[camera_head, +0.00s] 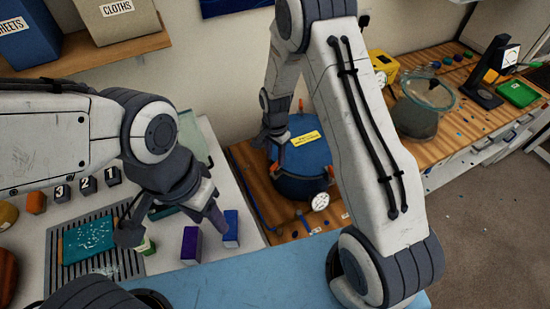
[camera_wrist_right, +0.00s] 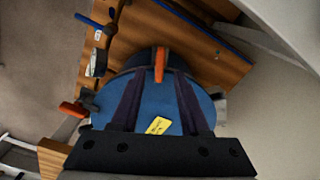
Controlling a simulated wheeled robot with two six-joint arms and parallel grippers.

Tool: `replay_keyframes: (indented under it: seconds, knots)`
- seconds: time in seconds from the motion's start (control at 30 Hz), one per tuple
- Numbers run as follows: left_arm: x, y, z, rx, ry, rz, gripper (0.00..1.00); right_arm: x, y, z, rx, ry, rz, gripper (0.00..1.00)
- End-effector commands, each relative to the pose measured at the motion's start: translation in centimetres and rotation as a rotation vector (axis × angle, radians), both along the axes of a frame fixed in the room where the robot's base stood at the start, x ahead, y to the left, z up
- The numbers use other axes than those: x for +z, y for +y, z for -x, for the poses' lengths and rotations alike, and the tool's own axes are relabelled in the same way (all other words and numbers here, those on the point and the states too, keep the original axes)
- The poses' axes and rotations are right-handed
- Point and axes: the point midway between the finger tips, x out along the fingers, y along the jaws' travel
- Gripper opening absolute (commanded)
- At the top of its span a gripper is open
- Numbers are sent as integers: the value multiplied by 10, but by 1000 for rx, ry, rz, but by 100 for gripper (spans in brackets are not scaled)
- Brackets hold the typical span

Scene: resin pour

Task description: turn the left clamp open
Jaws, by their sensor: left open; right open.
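The blue pressure pot (camera_head: 305,160) stands on a wooden bench, its lid closed and bearing a yellow label (camera_head: 305,138). It fills the middle of the right wrist view (camera_wrist_right: 150,90). An orange clamp handle (camera_wrist_right: 158,66) at the lid's edge shows between the fingers of my right gripper (camera_wrist_right: 158,78). I cannot tell if they touch it. In the head view my right gripper (camera_head: 273,138) is over the pot's left side, open. Another orange clamp handle (camera_wrist_right: 73,109) is on the pot's gauge side. My left gripper (camera_head: 172,228) is open and empty above the white table.
A round gauge (camera_head: 320,201) sits at the pot's front. Purple (camera_head: 191,246) and blue (camera_head: 231,230) blocks stand below my left gripper, near a grey grate (camera_head: 75,268). A yellow device (camera_head: 383,66) and a glass-topped vessel (camera_head: 418,105) stand on the right bench.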

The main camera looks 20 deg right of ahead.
Motion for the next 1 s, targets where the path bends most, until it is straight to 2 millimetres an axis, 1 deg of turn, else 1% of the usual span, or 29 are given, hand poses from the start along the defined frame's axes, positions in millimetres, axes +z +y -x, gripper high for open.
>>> replay_keyframes:
  seconds: [0.03, 0.1, 0.27, 0.4, 0.6, 0.67, 0.7, 0.73, 1.0]
  knots:
    - [5, 0, 0, -1, 0, 0, 50, -7, 0, 2, 1, 4, 1, 45]
    - [7, 0, 0, -1, 0, 0, 50, -16, 0, 1, 1, 4, 0, 45]
    - [10, 0, 0, -2, 0, 0, 50, -29, 0, 1, 1, 1, 0, 45]
    - [10, 0, 0, -2, 0, 0, 50, -32, 0, 0, 2, -1, -1, 45]
    - [10, 0, 0, -2, 0, 0, 50, -32, 0, 0, 2, -1, -1, 45]
    - [10, 0, 0, -2, 0, 0, 50, -32, 0, 0, 2, 0, 0, 22]
    - [10, 0, 0, -2, 0, 0, 50, -32, 0, 0, 2, 0, 0, 7]
    - [10, 0, 0, -2, 0, 0, 50, -32, 0, 0, 2, 0, 0, 0]
    - [9, 0, 0, -2, 0, 0, 50, -32, 0, 0, 9, 0, 0, 0]
